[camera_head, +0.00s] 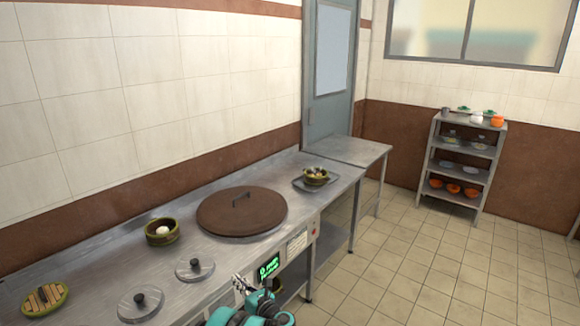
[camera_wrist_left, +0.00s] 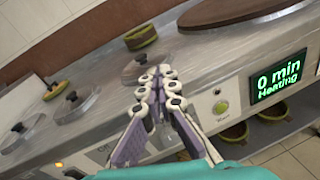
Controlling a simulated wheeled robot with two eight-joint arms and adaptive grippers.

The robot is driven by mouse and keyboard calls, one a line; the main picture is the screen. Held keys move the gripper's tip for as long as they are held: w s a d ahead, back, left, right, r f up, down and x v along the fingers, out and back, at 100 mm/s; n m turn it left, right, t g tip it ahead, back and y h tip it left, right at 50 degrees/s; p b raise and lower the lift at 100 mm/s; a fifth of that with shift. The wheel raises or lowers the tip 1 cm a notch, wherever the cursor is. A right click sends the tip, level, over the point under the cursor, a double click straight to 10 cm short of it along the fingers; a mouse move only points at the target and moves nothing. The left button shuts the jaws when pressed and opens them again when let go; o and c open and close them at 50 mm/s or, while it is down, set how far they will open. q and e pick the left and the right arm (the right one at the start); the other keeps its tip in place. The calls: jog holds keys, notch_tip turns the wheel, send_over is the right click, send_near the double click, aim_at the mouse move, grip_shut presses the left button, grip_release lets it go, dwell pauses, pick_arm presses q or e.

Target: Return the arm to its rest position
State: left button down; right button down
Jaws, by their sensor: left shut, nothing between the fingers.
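My left gripper (camera_head: 240,282) is at the bottom of the head view, in front of the counter's front edge near the green display. In the left wrist view my left gripper (camera_wrist_left: 160,80) is shut, with its fingertips together and nothing between them. It points toward the control panel and the counter edge. My teal left arm comes in below it. My right gripper is in neither view.
The steel counter (camera_head: 110,270) holds a large brown lid (camera_head: 242,212), two small metal lids (camera_head: 195,268) (camera_head: 140,302), a green bowl (camera_head: 162,232) and a tray (camera_head: 328,184) with a bowl. The display (camera_wrist_left: 277,78) reads "0 min Heating". Floor (camera_head: 430,270) at right is clear.

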pick_arm(q)
jog(key=w+d+r+m+t+h, duration=0.1)
jog(key=d+r+m+t+h, duration=0.3)
jog(key=r, duration=0.6)
jog(key=w+a+r+m+t, duration=0.1)
jog(key=r+m+t, duration=0.1)
jog(key=r+m, duration=0.65)
jog(key=s+d+r+m+h, duration=0.6)
jog(key=s+r+m+h, duration=0.25)
jog(key=r+m, duration=0.35)
jog(key=s+a+f+m+g, duration=0.3)
jog(key=s+f+m+g, duration=0.1)
jog(key=s, duration=0.7)
jog(key=s+a+f+m+g+y, duration=0.1)
jog(key=s+a+f+m+g, duration=0.2)
jog(key=s+f+m, duration=0.4)
jog(key=s+a+f+m+g, duration=0.3)
jog(key=s+f+m+g, duration=0.2)
jog(key=s, duration=1)
notch_tip(320, 180, down, 2)
jog(key=shift+f+m, duration=0.25)
jog(key=shift+m, duration=0.5)
